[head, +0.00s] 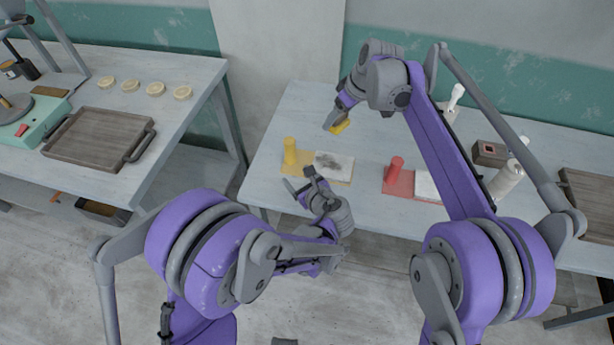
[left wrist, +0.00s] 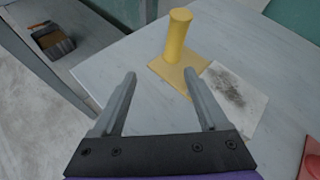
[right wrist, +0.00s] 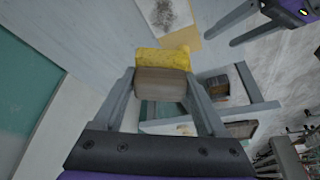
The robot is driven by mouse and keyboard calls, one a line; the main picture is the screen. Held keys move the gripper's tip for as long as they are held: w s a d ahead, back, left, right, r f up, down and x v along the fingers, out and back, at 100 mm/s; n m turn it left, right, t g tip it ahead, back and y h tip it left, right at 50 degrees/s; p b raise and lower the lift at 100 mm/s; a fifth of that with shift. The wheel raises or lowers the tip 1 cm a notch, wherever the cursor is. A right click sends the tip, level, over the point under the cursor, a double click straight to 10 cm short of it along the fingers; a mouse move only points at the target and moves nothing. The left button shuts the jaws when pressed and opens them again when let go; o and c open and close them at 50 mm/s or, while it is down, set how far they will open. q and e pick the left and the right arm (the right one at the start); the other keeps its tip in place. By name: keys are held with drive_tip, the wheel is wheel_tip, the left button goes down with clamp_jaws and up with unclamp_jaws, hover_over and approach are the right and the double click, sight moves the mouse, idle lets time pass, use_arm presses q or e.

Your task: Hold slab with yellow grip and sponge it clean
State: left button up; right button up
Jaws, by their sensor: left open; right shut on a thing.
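The slab (head: 334,166) is white with a dark grey smudge and lies on a yellow base on the table. A yellow upright grip (head: 290,154) stands at its left end; both also show in the left wrist view, the grip (left wrist: 178,38) and the slab (left wrist: 236,98). My left gripper (head: 300,180) is open and empty, just in front of the yellow grip, its fingers pointing toward it without touching. My right gripper (right wrist: 158,76) is shut on a sponge (right wrist: 162,60), yellow with a brownish part. The sponge (head: 341,126) is beyond the slab; whether it touches the table is unclear.
A red grip (head: 395,169) with another pale slab stands to the right on the same table (head: 275,120). Bottles and a dark box (head: 488,153) are farther right, partly behind my right arm. The table left of the yellow grip is clear.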

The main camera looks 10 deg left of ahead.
sight(292, 160)
use_arm(q)
drive_tip(key=shift+w+d+f+m+t, duration=0.2)
drive_tip(key=shift+d+m, duration=0.3)
drive_tip(key=shift+w+d+f+m+t, duration=0.2)
drive_tip(key=shift+d+m, duration=0.25)
drive_tip(key=shift+m, duration=0.05)
drive_tip(key=shift+w+d+f, duration=0.1)
drive_tip(key=shift+w, duration=0.05)
drive_tip(key=shift+w+f+m, duration=0.1)
drive_tip(key=shift+w+m, duration=0.05)
drive_tip(key=shift+m, duration=0.15)
drive_tip(key=x, duration=1.1)
drive_tip(key=shift+w+a, duration=0.25)
clamp_jaws()
